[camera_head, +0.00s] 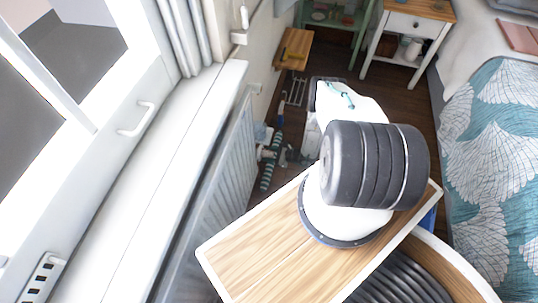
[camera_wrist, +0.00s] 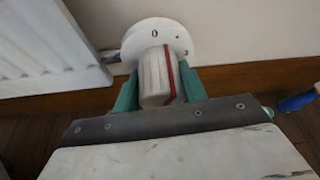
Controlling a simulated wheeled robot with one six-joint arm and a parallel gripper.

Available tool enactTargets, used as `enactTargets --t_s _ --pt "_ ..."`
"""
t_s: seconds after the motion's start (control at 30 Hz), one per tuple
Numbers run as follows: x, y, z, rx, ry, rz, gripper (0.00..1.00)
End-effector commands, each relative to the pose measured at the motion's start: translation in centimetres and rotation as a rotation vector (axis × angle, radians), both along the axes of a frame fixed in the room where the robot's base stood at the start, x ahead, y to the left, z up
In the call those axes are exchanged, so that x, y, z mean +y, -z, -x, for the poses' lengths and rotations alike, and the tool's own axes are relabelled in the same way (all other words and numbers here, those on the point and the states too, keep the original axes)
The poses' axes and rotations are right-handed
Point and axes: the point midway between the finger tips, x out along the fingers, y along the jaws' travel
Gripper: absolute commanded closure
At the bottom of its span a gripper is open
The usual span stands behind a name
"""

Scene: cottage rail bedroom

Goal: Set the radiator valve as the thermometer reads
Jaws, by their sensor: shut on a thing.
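The radiator valve shows in the wrist view as a pale ribbed knob (camera_wrist: 154,80) with a red line along its side. Behind it is a round white dial plate (camera_wrist: 176,38) with a "0" near its top; its other marks are too small to read or hidden. My gripper (camera_wrist: 158,87) has its teal fingers on both sides of the knob and is shut on it. The red line is right of the "0". The white radiator (camera_wrist: 48,40) stands left of the valve; it also shows under the sill in the head view (camera_head: 222,150). I cannot make out a thermometer or its reading.
A window sill (camera_head: 150,170) runs above the radiator. A bed (camera_head: 500,160) fills the right side, with a white nightstand (camera_head: 407,28) and a green shelf (camera_head: 338,22) behind. A small wooden stool (camera_head: 294,47) stands by the wall. Dark floor shows between.

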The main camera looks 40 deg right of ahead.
Motion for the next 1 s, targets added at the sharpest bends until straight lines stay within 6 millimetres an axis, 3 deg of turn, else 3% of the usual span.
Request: enactTargets --t_s 0.5,1.0 --pt "0.11 0.09 0.15 -0.218 0.001 0.282 0.81" --pt "0.09 0.06 0.12 -0.280 -0.001 0.359 0.81"
